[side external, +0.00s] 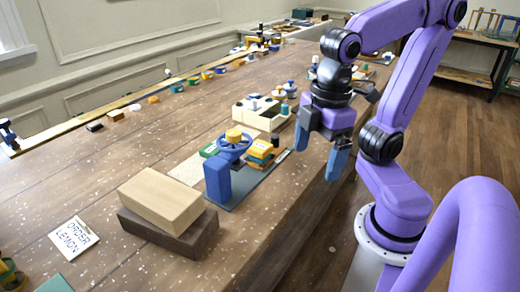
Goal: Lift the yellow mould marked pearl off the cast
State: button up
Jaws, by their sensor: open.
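A small yellow block (263,148) sits on top of a short stack, right of a blue handwheel (232,146). It may be the yellow mould, but I cannot read any "pearl" marking on it, and I cannot make out a cast beneath it. Another yellow piece (234,134) shows at the top of the handwheel. My gripper (320,152) points down with its blue fingers spread apart and nothing between them. In the picture it is right of the stack, near the table's right edge, and apart from the yellow block.
A blue post (217,180) stands at the left of the dark mat (243,196). A tan block (160,198) lies on a dark brown block (172,236) in front. A cream divided box (262,118) is behind. An "ORDER LEMON" card (74,239) lies front left.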

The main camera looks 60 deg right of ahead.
jog(key=w+r+m+t+y, duration=0.2)
jog(key=w+t, duration=0.5)
jog(key=w, duration=1.1)
jog(key=w+d+r+n+t+y, duration=0.1)
jog(key=w+d+r+n+t, duration=0.2)
jog(key=w, duration=0.5)
jog(key=w+d+r+t+y, duration=0.15)
jog(key=w+d+r, duration=0.3)
jog(key=w, duration=0.45)
jog(key=s+d+f+n+g+y, duration=0.2)
jog(key=d+f+n+y, duration=0.25)
jog(key=d, duration=0.65)
jog(key=s+d+f+g+y, duration=0.1)
jog(key=s+d+f+g, duration=0.2)
jog(key=s+d, duration=0.35)
jog(key=s+d+f+g+y, duration=0.2)
jog(key=s+d+g, duration=0.2)
jog(key=s, duration=0.6)
send_near(265, 143)
jog(key=x, duration=1)
jog(key=shift+s+r, duration=0.1)
